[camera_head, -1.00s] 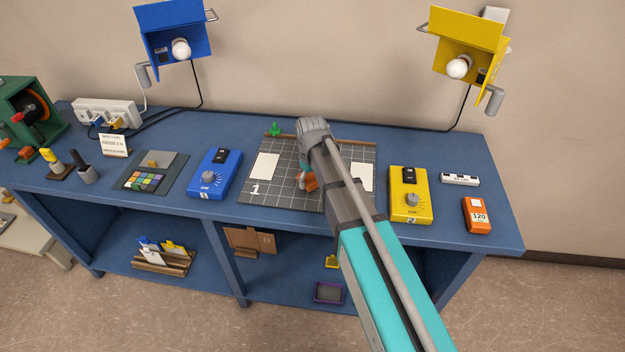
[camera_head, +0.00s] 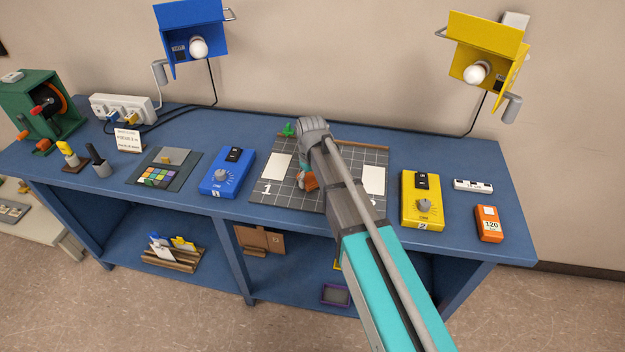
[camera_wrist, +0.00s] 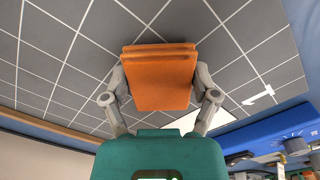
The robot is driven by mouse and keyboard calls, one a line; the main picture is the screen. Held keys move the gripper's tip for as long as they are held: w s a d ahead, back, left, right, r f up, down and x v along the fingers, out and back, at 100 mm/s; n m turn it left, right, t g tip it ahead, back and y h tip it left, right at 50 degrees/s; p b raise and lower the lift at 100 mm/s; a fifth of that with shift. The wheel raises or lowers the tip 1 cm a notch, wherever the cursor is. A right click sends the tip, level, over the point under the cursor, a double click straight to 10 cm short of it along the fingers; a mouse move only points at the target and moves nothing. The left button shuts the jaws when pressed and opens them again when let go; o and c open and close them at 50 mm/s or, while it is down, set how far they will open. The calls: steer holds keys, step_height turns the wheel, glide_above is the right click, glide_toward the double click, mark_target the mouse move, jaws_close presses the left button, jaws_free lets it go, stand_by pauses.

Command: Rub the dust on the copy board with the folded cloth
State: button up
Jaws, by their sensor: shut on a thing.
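The copy board (camera_head: 268,198) is a dark grey board with a white grid, lying on the blue bench; it fills much of the wrist view (camera_wrist: 60,45). My gripper (camera_wrist: 160,78) is shut on the orange folded cloth (camera_wrist: 160,82), one finger at each side. In the head view the cloth (camera_head: 311,183) is a small orange patch beside my arm, over the middle of the board. I cannot tell whether the cloth touches the board. My arm hides part of the board, and I cannot make out dust on it.
White cards (camera_head: 279,167) (camera_head: 374,180) lie on the board. A blue control box (camera_head: 227,174) stands left of it and a yellow one (camera_head: 422,203) right. A small green piece (camera_head: 288,130) is at the back edge. Blue (camera_head: 190,35) and yellow (camera_head: 485,55) lamps hang above.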

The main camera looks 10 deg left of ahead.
steer(key=shift+f, duration=0.1)
steer(key=shift+s, duration=0.1)
steer(key=shift+c, duration=0.4)
steer(key=shift+d, duration=0.15)
steer(key=shift+d, duration=1.65)
steer(key=shift+s+d, duration=0.15)
steer(key=shift+d, duration=0.75)
steer(key=shift+s+d, duration=0.1)
steer(key=shift+d, duration=0.8)
steer(key=shift+d, duration=0.1)
